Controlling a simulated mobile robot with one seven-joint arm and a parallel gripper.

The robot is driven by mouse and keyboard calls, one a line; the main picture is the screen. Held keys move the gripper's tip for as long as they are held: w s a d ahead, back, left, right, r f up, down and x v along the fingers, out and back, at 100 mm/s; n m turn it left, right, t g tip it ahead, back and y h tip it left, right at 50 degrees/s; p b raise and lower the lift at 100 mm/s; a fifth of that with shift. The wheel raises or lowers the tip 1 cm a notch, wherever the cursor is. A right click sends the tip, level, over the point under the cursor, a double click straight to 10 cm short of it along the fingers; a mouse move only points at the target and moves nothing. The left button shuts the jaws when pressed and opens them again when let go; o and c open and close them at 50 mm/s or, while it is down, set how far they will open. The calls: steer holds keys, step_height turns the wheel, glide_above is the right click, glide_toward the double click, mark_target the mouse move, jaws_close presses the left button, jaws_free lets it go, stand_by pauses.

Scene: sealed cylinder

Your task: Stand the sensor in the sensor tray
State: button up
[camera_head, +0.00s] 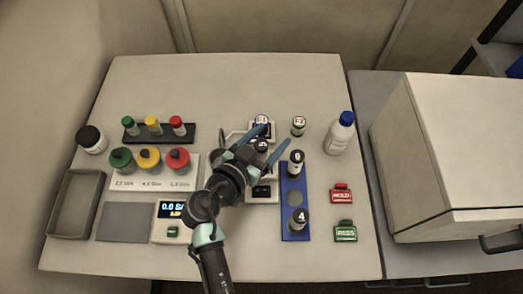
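My gripper (277,132) is over the middle of the table, above a white fixture (262,190), with its two blue fingers spread apart. A dark-topped round thing (262,145) shows between the fingers; I cannot tell whether it is the sensor or whether a finger touches it. A blue tray (296,233) right of the fixture holds two black-topped cylinders, one marked 0 (296,162) and one marked 4 (299,219), with an empty round spot between them. I cannot tell whether this is the sensor tray. My arm hides part of the fixture.
Small labelled vials (298,126) stand behind the gripper. A white bottle (340,134) with a blue cap and red (341,194) and green (345,231) blocks are at right.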

jaws_close()
steer(key=shift+r, duration=0.1)
